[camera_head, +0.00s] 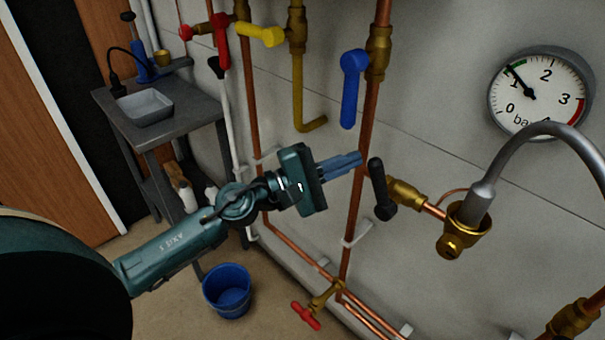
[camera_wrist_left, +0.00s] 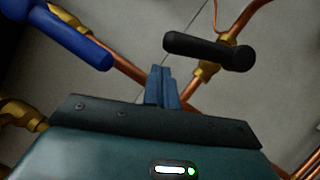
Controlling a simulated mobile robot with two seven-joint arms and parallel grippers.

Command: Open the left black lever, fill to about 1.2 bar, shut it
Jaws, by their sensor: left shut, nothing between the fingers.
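The black lever (camera_head: 380,190) sits on a brass valve (camera_head: 405,194) right of the vertical copper pipe. It stands crosswise to the valve's pipe. In the wrist view the lever (camera_wrist_left: 208,50) lies just beyond my fingertips. My left gripper (camera_head: 358,158) is shut and empty, its fingertips just left of the lever's upper end; I cannot tell whether they touch. They also show in the wrist view (camera_wrist_left: 162,72). The round pressure gauge (camera_head: 540,93) has its needle a little past 1, by the start of the green band. My right gripper is out of view.
A blue lever (camera_head: 350,90) hangs just above my left gripper, with a yellow lever (camera_head: 262,35) and a red one (camera_head: 221,42) farther left. A grey hose (camera_head: 535,150) curves down to a brass fitting. A blue bucket (camera_head: 228,290) stands on the floor.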

